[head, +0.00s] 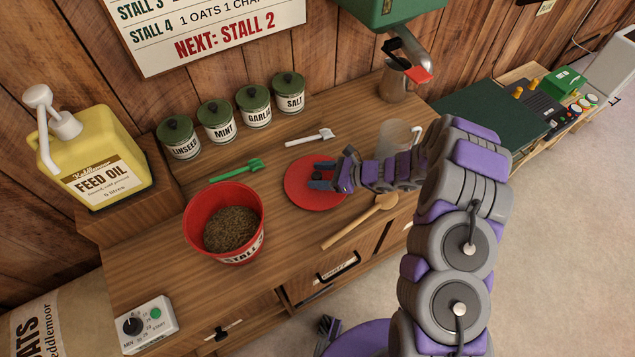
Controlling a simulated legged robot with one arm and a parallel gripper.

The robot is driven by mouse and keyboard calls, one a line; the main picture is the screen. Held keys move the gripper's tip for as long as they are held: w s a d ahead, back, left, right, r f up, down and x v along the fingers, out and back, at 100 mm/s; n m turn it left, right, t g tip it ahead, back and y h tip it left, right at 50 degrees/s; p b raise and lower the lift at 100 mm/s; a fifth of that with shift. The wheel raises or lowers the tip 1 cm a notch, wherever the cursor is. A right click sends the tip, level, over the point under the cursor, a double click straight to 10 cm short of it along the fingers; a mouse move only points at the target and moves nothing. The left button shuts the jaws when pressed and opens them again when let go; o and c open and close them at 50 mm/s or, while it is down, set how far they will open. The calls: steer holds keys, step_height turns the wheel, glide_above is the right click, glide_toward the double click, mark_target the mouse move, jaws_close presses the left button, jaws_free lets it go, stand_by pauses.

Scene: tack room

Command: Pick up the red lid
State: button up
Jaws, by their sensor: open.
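The red lid (306,198) lies flat on the wooden counter, right of the red bucket (193,218), which holds brown feed. My gripper (320,176) is over the lid, with its jaws apart and pointing left. Part of the lid's right side is hidden under my gripper and arm. I cannot tell from this view whether the fingers touch the lid.
A green scoop (236,170) and a white scoop (309,137) lie behind the lid. A wooden spoon (358,221) lies in front. A clear container (393,136) stands close behind my arm. Several labelled canisters (217,121) line the back, with a yellow feed oil jug (95,150) at left.

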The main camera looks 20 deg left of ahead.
steer(key=shift+a+f, duration=0.2)
steer(key=shift+a, duration=0.5)
steer(key=shift+d, duration=0.25)
steer(key=c, duration=0.4)
steer(key=shift+a, duration=0.1)
steer(key=c, duration=0.7)
